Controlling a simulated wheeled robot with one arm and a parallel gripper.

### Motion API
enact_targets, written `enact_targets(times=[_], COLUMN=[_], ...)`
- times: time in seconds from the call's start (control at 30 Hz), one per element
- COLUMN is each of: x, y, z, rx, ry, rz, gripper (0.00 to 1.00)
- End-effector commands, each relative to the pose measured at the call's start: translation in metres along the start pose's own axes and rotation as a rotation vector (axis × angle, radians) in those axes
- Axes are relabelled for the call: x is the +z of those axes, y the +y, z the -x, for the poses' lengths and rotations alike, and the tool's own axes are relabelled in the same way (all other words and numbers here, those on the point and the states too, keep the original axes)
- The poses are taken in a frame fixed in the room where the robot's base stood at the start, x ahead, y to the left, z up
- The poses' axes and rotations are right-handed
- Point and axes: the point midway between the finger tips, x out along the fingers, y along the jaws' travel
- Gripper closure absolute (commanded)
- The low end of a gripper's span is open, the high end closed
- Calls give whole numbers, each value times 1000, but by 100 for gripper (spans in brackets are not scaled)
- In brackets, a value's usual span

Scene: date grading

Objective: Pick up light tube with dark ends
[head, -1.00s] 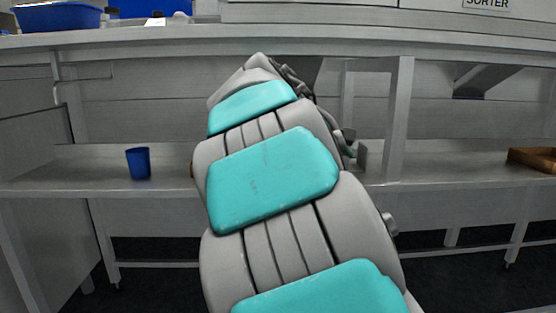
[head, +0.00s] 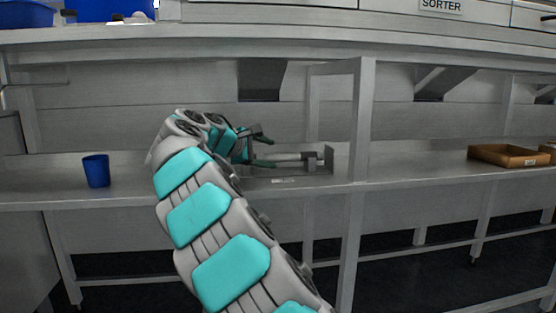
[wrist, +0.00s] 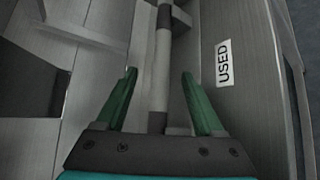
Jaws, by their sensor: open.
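The light tube with dark ends (wrist: 161,65) runs lengthwise through the wrist view. It has a pale middle, a dark band near the top and another dark band near the gripper body. My gripper (wrist: 159,75) is open, with one green finger on each side of the tube and visible gaps between. In the head view the tube (head: 290,157) lies roughly level above the lower shelf, its right end at a grey upright bracket. My gripper (head: 267,151) comes at it from the left. The tube's near end is partly hidden by the gripper.
A "USED" label (wrist: 223,62) is beside the tube on the metal surface. A blue cup (head: 96,171) stands left on the lower shelf (head: 400,180). A bench post (head: 356,140) stands right of the bracket. A brown tray (head: 509,155) sits farther right.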

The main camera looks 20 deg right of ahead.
Motion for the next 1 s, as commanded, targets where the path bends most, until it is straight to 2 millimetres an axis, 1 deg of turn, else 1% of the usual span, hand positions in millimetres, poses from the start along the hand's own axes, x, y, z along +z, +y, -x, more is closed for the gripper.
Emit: enact_targets(times=[0.03, 0.1, 0.23, 0.33, 0.5, 0.57, 1.0], x=[0, 0, 0, 0, 0, 0, 0], y=[-2, -3, -3, -2, -2, -2, -2], z=[-8, -19, -36, -41, -41, -41, -41], rx=[-2, -1, 0, 0, 0, 0, -1], ry=[-2, -1, -1, 0, 0, 0, 0], rz=[0, -1, -1, -1, -1, -1, -1], gripper=[30, 30, 30, 30, 30, 36, 85])
